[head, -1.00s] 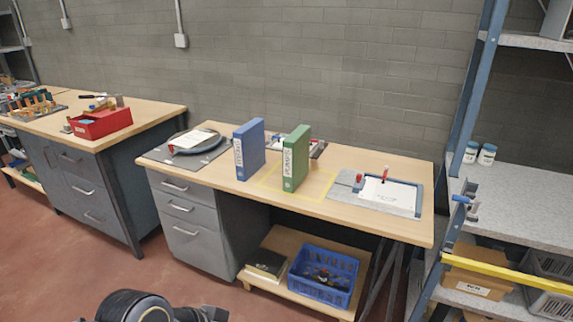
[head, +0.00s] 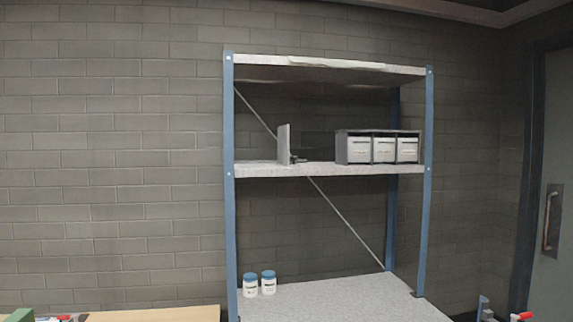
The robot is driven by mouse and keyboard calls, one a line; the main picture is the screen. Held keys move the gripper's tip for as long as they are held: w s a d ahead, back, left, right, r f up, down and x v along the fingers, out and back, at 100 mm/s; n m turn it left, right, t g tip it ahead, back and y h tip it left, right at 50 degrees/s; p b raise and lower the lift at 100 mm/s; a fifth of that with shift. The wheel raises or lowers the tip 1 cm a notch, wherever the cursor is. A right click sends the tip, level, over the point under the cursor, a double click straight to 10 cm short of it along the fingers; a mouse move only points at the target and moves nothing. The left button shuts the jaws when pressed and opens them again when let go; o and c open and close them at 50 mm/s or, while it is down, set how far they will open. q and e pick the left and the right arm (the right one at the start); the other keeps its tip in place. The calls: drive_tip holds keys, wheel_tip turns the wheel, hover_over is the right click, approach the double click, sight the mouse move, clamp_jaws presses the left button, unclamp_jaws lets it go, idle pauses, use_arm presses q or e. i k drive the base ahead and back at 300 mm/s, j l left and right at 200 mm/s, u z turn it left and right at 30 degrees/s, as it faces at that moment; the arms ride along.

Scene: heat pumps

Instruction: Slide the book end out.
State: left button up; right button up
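A light grey upright plate that looks like the book end (head: 284,145) stands on the upper-middle shelf board (head: 290,170) of the rack, left of centre. A small dark foot or object shows at its right base; I cannot tell its details. Neither of my grippers is in the head view.
A dark holder with several white boxes (head: 377,147) stands on the same shelf, right of the book end, with a gap between. Blue rack posts (head: 229,190) flank the shelf. Two white jars with blue lids (head: 268,282) stand on the lower board (head: 335,299). A door (head: 548,220) is at right.

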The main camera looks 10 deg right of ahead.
sight(283, 131)
drive_tip(key=i+l, duration=0.75)
drive_tip(key=l, duration=0.25)
